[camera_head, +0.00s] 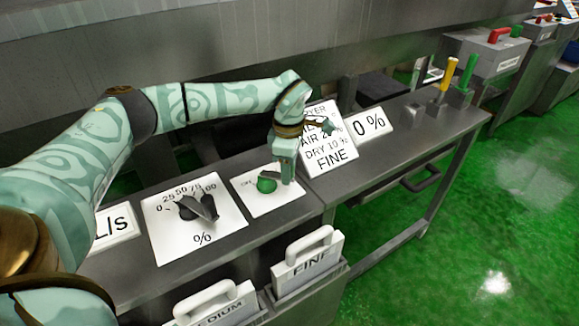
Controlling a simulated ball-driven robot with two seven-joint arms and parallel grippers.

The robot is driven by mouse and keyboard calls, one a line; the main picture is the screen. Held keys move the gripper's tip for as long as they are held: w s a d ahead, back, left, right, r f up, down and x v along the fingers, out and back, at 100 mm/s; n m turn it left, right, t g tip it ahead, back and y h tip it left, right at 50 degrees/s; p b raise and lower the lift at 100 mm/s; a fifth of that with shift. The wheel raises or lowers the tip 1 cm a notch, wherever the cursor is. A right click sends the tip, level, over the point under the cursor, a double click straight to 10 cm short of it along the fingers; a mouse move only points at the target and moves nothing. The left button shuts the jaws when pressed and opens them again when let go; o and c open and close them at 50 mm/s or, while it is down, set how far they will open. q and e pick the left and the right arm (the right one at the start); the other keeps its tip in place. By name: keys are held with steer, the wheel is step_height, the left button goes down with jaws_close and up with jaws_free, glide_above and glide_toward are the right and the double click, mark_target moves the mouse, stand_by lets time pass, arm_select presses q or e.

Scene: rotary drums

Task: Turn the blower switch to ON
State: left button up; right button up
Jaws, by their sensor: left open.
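A small green switch knob (266,185) sits on a white plate (262,205) on the metal bench. The lettering beside it is small and partly hidden, so I cannot read it surely. My left gripper (284,170) points down over this plate, just to the right of the knob and very close to it. Its jaws are open. I cannot tell whether a finger touches the knob. My right gripper is out of view.
A percent dial with a dark knob (198,208) is left of the switch. A yellow lever (449,75) stands farther right. White-handled bins (305,262) are below the bench front.

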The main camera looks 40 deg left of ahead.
arm_select(q)
jaws_close()
